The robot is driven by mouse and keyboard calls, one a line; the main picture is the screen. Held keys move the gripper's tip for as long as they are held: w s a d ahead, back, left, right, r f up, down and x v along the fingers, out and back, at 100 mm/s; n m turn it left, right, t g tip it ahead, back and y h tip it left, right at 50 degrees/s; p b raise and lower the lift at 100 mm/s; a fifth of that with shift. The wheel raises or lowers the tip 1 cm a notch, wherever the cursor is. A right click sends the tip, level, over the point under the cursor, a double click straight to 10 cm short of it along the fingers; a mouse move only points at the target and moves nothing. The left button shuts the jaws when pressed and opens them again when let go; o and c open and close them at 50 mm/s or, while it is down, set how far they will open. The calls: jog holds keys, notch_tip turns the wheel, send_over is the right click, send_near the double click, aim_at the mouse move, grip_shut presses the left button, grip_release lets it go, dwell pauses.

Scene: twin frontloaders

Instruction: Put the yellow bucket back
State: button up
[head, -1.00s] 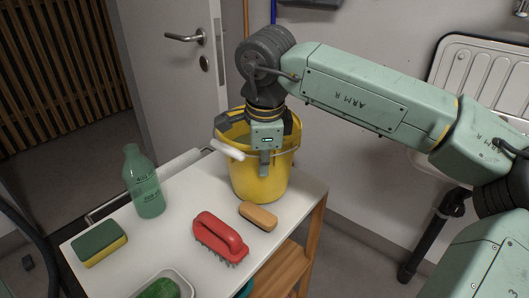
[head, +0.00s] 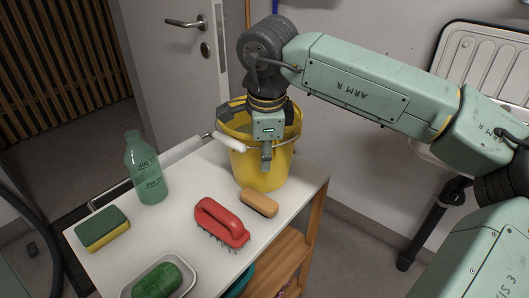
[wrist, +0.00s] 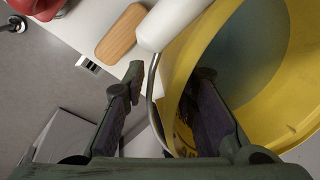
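The yellow bucket (head: 262,172) stands upright on the far right corner of the white-topped cart. Its wire handle with a white grip (head: 229,141) hangs down on the near left side. My gripper (head: 265,152) points down over the near rim, with one finger outside the wall. In the wrist view my gripper (wrist: 170,78) has its fingers apart, one inside the yellow bucket (wrist: 270,115) and one outside, with the wall and handle wire between them. A gap shows between the outer finger and the wall. The inner fingertip is partly in shadow.
On the cart top (head: 185,220) are a green bottle (head: 147,172), a sponge (head: 102,229), a red brush (head: 222,222), a wooden block-like brush (head: 259,202) and a tray (head: 189,279) with a green item. A door and wall stand behind; a sink (head: 480,75) is at right.

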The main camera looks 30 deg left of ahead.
jog(key=v, duration=1.2)
jog(key=shift+r, duration=0.1)
